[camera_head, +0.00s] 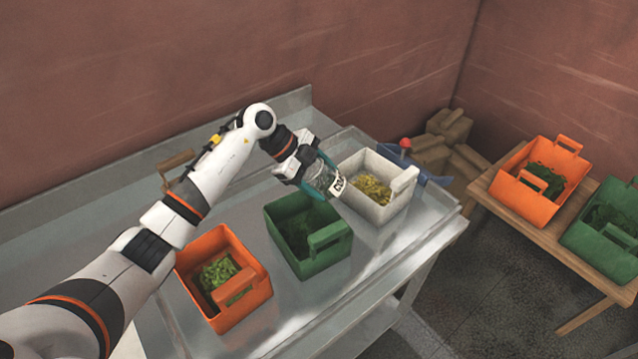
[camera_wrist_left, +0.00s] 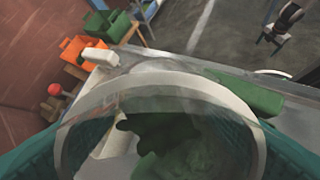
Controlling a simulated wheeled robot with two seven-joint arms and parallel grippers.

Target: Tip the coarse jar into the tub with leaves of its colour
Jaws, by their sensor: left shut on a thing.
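My left gripper (camera_head: 318,176) is shut on a clear glass jar (camera_head: 323,183), with a teal finger on either side. The jar is tilted, its labelled end towards the white tub (camera_head: 380,212); only the start of the label, "CO", reads. In the left wrist view the jar's rim (camera_wrist_left: 160,80) fills the front, with dark green matter (camera_wrist_left: 175,140) visible through it. The white tub holds yellowish leaves (camera_head: 371,190). The green tub (camera_head: 322,262) holds dark green leaves (camera_head: 297,236). The orange tub (camera_head: 238,312) holds bright green leaves (camera_head: 217,273).
A wooden side table (camera_head: 508,215) at right bears another orange tub (camera_head: 525,200) and another green tub (camera_head: 595,245), both with dark green leaves. A blue thing with a red knob (camera_head: 405,143) stands behind the white tub.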

